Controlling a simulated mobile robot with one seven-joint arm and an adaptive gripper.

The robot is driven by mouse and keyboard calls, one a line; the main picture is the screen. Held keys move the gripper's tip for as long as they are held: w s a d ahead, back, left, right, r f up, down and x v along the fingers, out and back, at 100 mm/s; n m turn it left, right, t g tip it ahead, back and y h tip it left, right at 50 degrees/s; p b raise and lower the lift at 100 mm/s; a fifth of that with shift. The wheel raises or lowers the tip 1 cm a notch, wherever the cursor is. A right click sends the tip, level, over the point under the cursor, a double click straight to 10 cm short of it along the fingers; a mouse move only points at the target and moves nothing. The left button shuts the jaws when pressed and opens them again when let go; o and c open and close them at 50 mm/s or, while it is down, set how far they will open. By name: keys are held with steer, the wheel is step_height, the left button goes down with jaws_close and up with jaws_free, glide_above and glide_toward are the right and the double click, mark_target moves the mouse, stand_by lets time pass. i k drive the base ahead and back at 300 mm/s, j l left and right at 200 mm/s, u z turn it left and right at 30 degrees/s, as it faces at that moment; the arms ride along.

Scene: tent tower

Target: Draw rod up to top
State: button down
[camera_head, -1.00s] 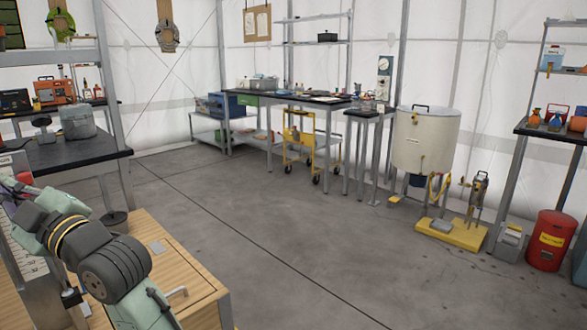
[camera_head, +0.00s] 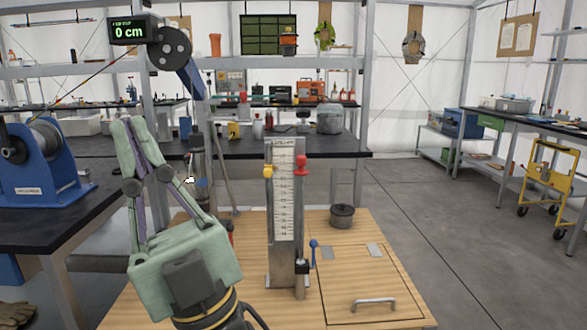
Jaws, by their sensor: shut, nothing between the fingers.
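A measuring stand (camera_head: 284,205) with a vertical scale stands upright on the wooden bench in the head view. A red knob (camera_head: 301,165) is at its right side near the top and a yellow knob (camera_head: 268,171) at its left. A short metal post (camera_head: 301,278) with a dark collar and a blue-tipped lever (camera_head: 313,250) is at its foot. I cannot tell for sure which part is the rod. My gripper (camera_head: 132,124) points up, left of the stand and apart from it, with its pale green fingers shut and empty.
A blue winch (camera_head: 45,195) with a cable drum stands at left. Its cable runs up to a pulley (camera_head: 170,48) beside a display (camera_head: 128,29) reading "0 cm". A dark pot (camera_head: 342,215) and a hatch handle (camera_head: 373,302) are on the wooden bench (camera_head: 250,312). Open floor lies right.

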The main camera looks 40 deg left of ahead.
mark_target(301, 160)
steer(key=u, duration=1.05)
